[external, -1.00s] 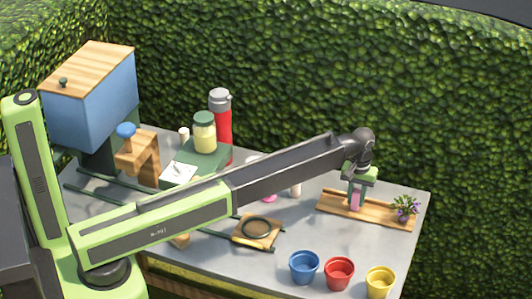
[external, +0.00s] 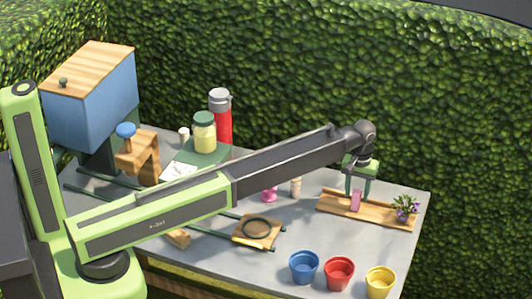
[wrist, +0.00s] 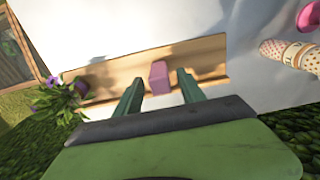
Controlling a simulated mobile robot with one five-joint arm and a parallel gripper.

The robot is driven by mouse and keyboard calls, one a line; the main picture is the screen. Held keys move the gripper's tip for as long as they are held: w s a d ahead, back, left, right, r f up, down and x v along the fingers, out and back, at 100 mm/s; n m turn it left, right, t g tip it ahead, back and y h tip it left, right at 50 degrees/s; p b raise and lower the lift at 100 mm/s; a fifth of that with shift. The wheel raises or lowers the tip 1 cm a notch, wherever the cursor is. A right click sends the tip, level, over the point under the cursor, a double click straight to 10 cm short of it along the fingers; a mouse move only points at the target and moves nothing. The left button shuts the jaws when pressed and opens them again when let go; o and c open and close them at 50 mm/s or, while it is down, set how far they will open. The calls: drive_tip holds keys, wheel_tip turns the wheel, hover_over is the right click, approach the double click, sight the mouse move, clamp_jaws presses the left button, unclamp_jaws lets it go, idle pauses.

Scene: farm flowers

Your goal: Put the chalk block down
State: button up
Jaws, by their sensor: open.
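The pink chalk block (external: 356,201) stands on the long wooden tray (external: 385,218) at the right back of the table. In the wrist view the block (wrist: 159,76) shows between and just beyond my fingertips, with a gap on each side. My gripper (external: 359,194) is open over the tray, its fingers spread on both sides of the block. The tray (wrist: 207,57) also shows in the wrist view.
A purple-flowered plant (external: 404,208) is at the tray's right end. Blue (external: 304,267), red (external: 339,273) and yellow (external: 380,282) pots stand along the front edge. A pink item (external: 269,194) and a pale patterned cylinder (external: 296,187) stand left of the tray.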

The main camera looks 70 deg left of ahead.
wheel_tip(320, 180, up, 10)
drive_tip(key=p, duration=0.8)
drive_tip(key=shift+f, duration=0.15)
drive_tip(key=s+d+m, duration=0.3)
drive_tip(key=s, duration=0.8)
drive_tip(key=s+d+m, duration=0.3)
drive_tip(key=s+d, duration=0.1)
drive_tip(key=s, duration=0.7)
drive_tip(key=s+d+m, duration=0.3)
drive_tip(key=s, duration=0.8)
drive_tip(key=shift+d+f, duration=0.15)
drive_tip(key=shift+d, duration=0.1)
drive_tip(key=shift+w+f, duration=0.1)
